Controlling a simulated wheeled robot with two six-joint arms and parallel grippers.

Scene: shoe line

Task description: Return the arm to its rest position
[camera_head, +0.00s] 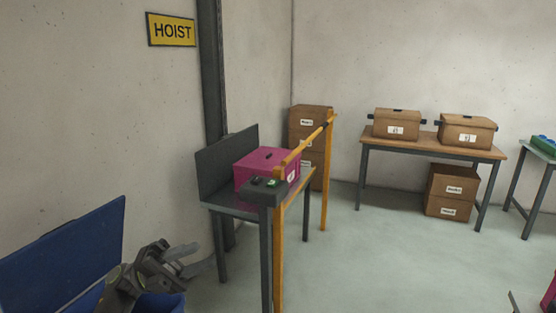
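My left arm enters at the lower left. Its dark grey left gripper (198,257) points right, low in front of the hoist stand. Its two pale fingers are spread apart, and I see nothing between them. My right gripper does not show clearly anywhere in the view.
A pink box (257,166) sits on a grey hoist stand (233,207) with a yellow frame (278,258) and a button box. Brown cartons stand behind it. A wooden table (424,142) holds two cartons. A blue panel (65,262) stands lower left. The middle floor is clear.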

